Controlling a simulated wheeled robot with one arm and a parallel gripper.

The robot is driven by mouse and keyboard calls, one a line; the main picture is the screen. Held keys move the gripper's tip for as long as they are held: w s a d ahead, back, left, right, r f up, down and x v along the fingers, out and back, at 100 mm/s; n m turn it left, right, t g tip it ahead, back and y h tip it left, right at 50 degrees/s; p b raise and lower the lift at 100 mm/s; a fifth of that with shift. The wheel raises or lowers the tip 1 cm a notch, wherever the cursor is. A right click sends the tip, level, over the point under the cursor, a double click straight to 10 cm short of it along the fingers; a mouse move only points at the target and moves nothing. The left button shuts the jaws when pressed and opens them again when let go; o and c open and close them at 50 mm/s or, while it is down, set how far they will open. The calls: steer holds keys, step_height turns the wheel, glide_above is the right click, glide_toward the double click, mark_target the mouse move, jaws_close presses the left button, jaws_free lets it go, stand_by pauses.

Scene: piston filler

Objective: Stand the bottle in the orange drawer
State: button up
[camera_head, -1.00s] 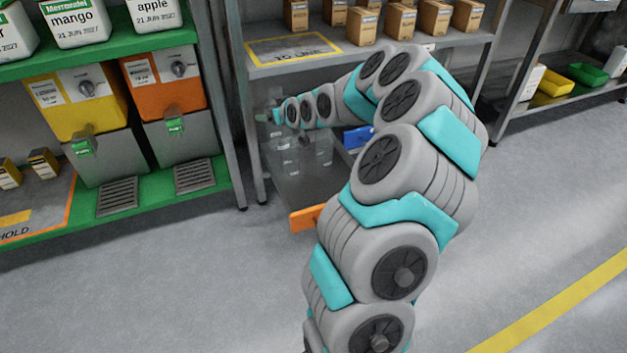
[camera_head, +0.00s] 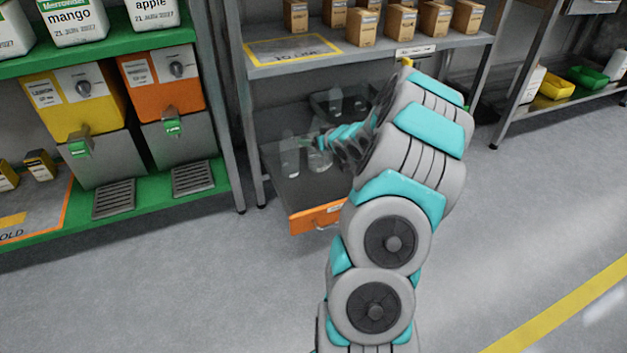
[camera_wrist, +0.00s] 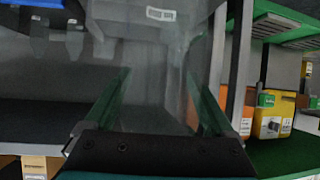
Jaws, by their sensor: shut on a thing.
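A clear bottle (camera_wrist: 150,75) is between the two fingers of my gripper (camera_wrist: 155,105) in the wrist view, and the gripper is shut on it. In the head view my gripper (camera_head: 324,140) is small and partly hidden by my arm. It appears over the pulled-out drawer with the orange front (camera_head: 316,217). A clear bottle (camera_head: 290,158) appears upright in the drawer, left of my gripper. Clear shapes just below the gripper are faint, so I cannot tell whether the held bottle's base touches the drawer floor.
A dark bin (camera_head: 352,102) with clear bottles is behind the drawer. The shelf (camera_head: 380,52) above carries several cardboard boxes. A metal post (camera_head: 242,110) and the green rack with yellow (camera_head: 78,100) and orange (camera_head: 160,82) dispensers stand at left. The floor in front is clear.

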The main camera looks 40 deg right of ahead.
steer(key=f, duration=0.2)
steer(key=s+d+f+b, duration=0.1)
steer(key=f, duration=0.5)
steer(key=shift+s+d+f+b, duration=0.1)
steer(key=shift+s+d+b, duration=0.05)
steer(key=shift+b, duration=0.15)
steer(key=shift+f+b, duration=0.35)
steer(key=shift+f, duration=1.75)
steer(key=shift+f, duration=0.2)
steer(key=shift+f, duration=0.1)
